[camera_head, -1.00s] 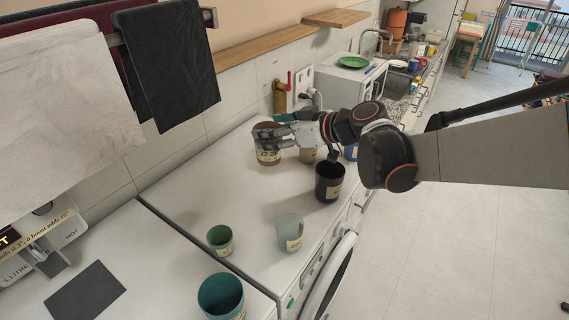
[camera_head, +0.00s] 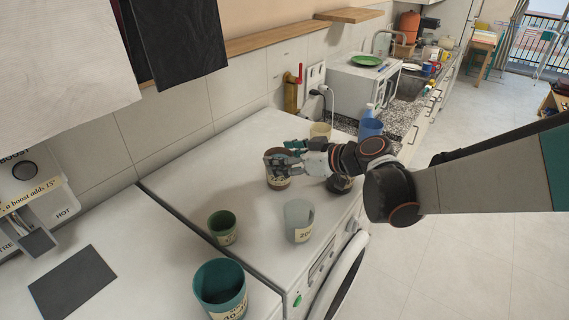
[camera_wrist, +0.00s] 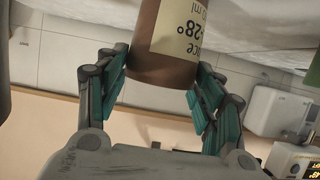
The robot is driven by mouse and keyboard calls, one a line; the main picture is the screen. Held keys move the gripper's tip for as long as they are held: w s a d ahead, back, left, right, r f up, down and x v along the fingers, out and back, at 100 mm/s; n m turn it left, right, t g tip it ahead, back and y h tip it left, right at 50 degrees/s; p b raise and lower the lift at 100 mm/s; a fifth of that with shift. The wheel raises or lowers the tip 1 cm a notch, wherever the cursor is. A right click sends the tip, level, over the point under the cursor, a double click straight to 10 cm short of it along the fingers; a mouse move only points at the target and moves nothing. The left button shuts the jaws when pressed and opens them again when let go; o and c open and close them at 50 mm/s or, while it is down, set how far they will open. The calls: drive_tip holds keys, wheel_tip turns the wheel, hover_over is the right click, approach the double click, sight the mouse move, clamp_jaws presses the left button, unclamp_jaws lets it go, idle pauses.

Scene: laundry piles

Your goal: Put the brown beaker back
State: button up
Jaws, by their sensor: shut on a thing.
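The brown beaker (camera_head: 277,181) has a cream label and is in my gripper (camera_head: 280,166) above the white machine top, in the middle of the head view. In the wrist view the brown beaker (camera_wrist: 165,68) sits between the two teal-padded fingers (camera_wrist: 163,90), which are shut on it. Its label shows "28°" and "ml" in part. I cannot tell whether its base touches the surface.
A grey beaker (camera_head: 299,220), a green beaker (camera_head: 222,227) and a teal beaker (camera_head: 220,288) stand nearer. A dark beaker (camera_head: 340,183) is partly behind my wrist. The back left top is clear.

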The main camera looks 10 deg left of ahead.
drive_tip(key=shift+f, duration=0.15)
drive_tip(key=o, duration=1)
drive_tip(key=shift+o, duration=0.2)
drive_tip(key=shift+d+r, duration=0.2)
drive_tip(key=shift+r, duration=0.05)
drive_tip(key=p+v, duration=0.1)
drive_tip(key=v, duration=1)
drive_tip(key=shift+s+d, duration=0.25)
